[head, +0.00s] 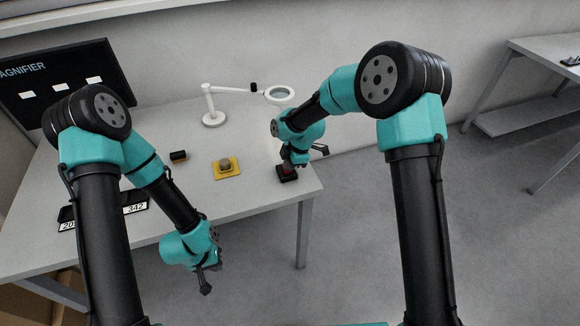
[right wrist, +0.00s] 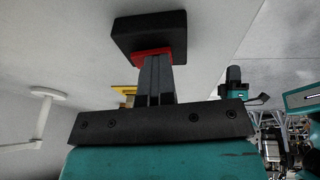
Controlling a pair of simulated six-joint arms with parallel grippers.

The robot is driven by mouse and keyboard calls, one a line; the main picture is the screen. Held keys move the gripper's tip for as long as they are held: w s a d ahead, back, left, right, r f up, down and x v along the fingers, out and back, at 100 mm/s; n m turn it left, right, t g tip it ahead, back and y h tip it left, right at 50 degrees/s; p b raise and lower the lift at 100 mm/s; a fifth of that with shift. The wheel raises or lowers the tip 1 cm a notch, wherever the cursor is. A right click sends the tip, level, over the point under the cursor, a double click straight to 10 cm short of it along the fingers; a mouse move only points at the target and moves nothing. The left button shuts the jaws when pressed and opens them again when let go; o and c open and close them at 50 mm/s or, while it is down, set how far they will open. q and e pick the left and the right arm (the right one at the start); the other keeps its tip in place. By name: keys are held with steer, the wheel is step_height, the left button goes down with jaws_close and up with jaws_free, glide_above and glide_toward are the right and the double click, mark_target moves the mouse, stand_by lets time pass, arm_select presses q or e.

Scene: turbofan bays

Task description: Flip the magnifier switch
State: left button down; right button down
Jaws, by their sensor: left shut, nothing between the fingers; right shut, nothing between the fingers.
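The magnifier (head: 279,95) is a white ring lens on a white jointed arm, with a round base on the table. A small black box with a red top, which looks like the switch (head: 288,176), sits near the table's right edge. My right gripper (head: 288,168) is shut and empty, with its fingertips at the red top. In the right wrist view the shut fingers (right wrist: 154,65) reach the red part of the switch (right wrist: 150,36) and seem to touch it. Whether it is pressed or flipped I cannot tell. My left gripper (head: 205,285) is shut and empty, low in front of the table.
A yellow pad (head: 227,173) with a grey-brown block and a small dark block (head: 179,156) lie on the table (head: 262,193). A black panel labelled "MAGNIFIER" (head: 60,75) stands at the back left. A dark numbered strip (head: 133,203) lies at left. Another table (head: 545,50) stands at far right.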

steer(key=shift+w+a+f, duration=0.1)
steer(key=shift+w+f, duration=0.1)
steer(key=shift+f, duration=0.05)
steer(key=shift+r, duration=0.4)
steer(key=a+v, duration=0.1)
steer(key=v, duration=1.2)
steer(key=shift+r, duration=0.45)
steer(key=shift+d+f, duration=0.1)
steer(key=shift+d, duration=0.1)
